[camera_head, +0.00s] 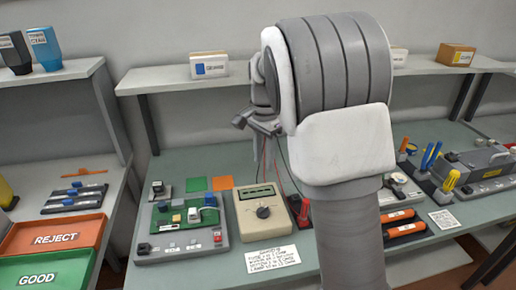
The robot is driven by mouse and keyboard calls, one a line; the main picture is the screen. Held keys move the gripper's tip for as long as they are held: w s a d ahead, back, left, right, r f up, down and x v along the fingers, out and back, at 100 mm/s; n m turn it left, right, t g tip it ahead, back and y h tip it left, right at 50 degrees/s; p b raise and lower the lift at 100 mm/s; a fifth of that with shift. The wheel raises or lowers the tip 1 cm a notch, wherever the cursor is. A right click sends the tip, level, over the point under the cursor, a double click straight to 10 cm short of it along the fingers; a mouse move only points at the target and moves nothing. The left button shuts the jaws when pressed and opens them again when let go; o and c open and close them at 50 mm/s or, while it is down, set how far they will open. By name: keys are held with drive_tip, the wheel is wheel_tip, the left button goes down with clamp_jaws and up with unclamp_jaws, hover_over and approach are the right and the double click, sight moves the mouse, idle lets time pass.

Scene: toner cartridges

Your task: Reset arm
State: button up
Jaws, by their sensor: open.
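My arm (345,110) is raised in front of the camera and fills the middle of the view. My gripper (258,126) shows small and partly hidden at the arm's left side, above the back of the workbench and below the shelf. It is open, and I see nothing between its fingers. It is apart from the meter and the circuit board on the bench below.
The green bench holds a circuit board fixture (183,232), a meter (261,211) and screwdrivers (405,222). REJECT (56,238) and GOOD (42,280) trays lie at left. Black (14,50) and blue (45,46) toner bottles stand on the left shelf. My arm hides the bench's middle.

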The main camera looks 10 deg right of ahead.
drive_tip(key=s+r+n+t, duration=0.2)
drive_tip(key=s+r+n, duration=0.3)
drive_tip(key=s+r, duration=0.5)
drive_tip(key=s+f+n+t, duration=0.3)
drive_tip(key=s+n, duration=0.4)
drive_tip(key=s, duration=1)
drive_tip(key=shift+s+t, duration=0.2)
drive_tip(key=shift+t, duration=0.1)
